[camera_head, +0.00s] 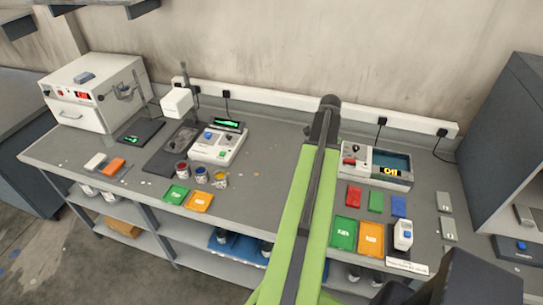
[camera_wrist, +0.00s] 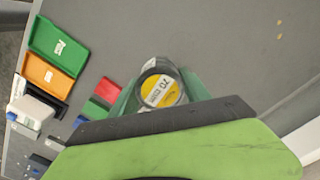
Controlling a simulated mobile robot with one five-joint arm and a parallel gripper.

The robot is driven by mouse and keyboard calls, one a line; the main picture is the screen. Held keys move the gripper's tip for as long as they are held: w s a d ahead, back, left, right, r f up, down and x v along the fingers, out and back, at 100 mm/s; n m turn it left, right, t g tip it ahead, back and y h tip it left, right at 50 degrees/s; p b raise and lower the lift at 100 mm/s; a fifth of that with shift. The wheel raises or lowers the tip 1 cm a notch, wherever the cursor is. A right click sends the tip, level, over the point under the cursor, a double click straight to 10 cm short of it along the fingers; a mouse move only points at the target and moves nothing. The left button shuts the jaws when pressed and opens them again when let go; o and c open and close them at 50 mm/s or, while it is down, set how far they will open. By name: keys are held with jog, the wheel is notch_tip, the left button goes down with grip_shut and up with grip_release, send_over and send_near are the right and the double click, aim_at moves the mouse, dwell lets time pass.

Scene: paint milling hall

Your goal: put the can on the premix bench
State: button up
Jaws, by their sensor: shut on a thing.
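A can (camera_wrist: 161,88) with a yellow label marked 70 sits between the fingers of my gripper (camera_wrist: 158,92) in the wrist view, seen from its end. My gripper is shut on it. The grey bench top (camera_wrist: 225,40) shows beyond the can; whether the can touches it I cannot tell. In the head view my green arm reaches over the grey bench (camera_head: 275,150), and its far end hides the gripper and the can. A label card (camera_head: 407,267) on the bench's front edge is too small to read.
A device showing OFF (camera_head: 375,165) stands at the back right. Red (camera_head: 354,196), green (camera_head: 376,201) and blue (camera_head: 398,206) pieces, a green tray (camera_head: 344,233) and an orange tray (camera_head: 371,238) lie before it. Small open paint pots (camera_head: 201,174) stand left.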

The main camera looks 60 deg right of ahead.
jog(key=d+m, duration=0.2)
jog(key=d, duration=0.7)
jog(key=w+a+f+b, duration=0.2)
jog(key=a, duration=0.1)
jog(key=w+a+f+b, duration=0.2)
jog(key=a, duration=0.1)
jog(key=w+a+f+b, duration=0.2)
jog(key=w+a, duration=0.1)
jog(key=shift+w+a+f+b, duration=0.1)
jog(key=shift+f+b, duration=0.2)
jog(key=shift+b, duration=0.1)
jog(key=shift+f+b, duration=2.15)
jog(key=shift+f, duration=0.05)
jog(key=o, duration=1.6)
jog(key=shift+r, duration=0.1)
jog(key=shift+r, duration=0.1)
notch_tip(320, 180, up, 12)
jog(key=p, duration=1.2)
jog(key=shift+r, duration=0.1)
